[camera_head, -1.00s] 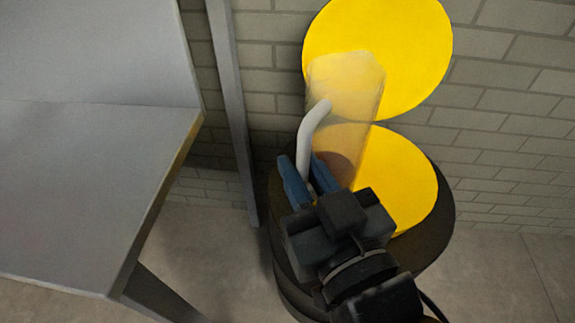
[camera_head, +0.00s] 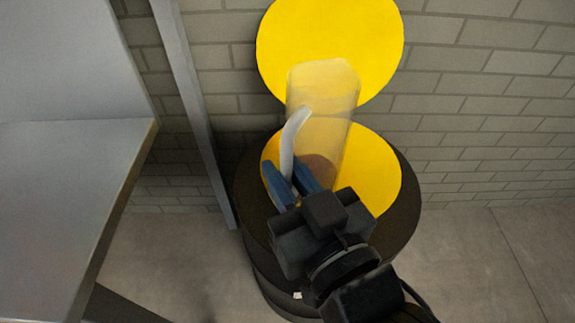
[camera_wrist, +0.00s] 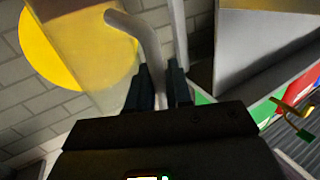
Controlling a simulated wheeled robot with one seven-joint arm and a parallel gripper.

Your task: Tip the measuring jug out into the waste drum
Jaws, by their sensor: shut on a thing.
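The measuring jug (camera_head: 330,100) is see-through, with a pale curved handle (camera_head: 290,140) on its left side. A brownish patch shows near its lower end; I cannot tell whether it is in the jug or behind it. My gripper (camera_head: 289,174), with blue fingers, is shut on the handle. The wrist view shows the fingers (camera_wrist: 160,85) around the handle and the jug (camera_wrist: 100,50) beside them. The waste drum (camera_head: 402,215) is dark, with a yellow round face at its top and a yellow disc-shaped lid (camera_head: 375,35) raised behind. The jug overlaps both in the head view.
A grey table (camera_head: 60,190) stands at the left, its edge apart from the drum. A grey post (camera_head: 190,110) rises between them against the brick wall (camera_head: 480,110). Bare floor (camera_head: 465,260) lies right of the drum. Coloured items (camera_wrist: 285,100) show at the right of the wrist view.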

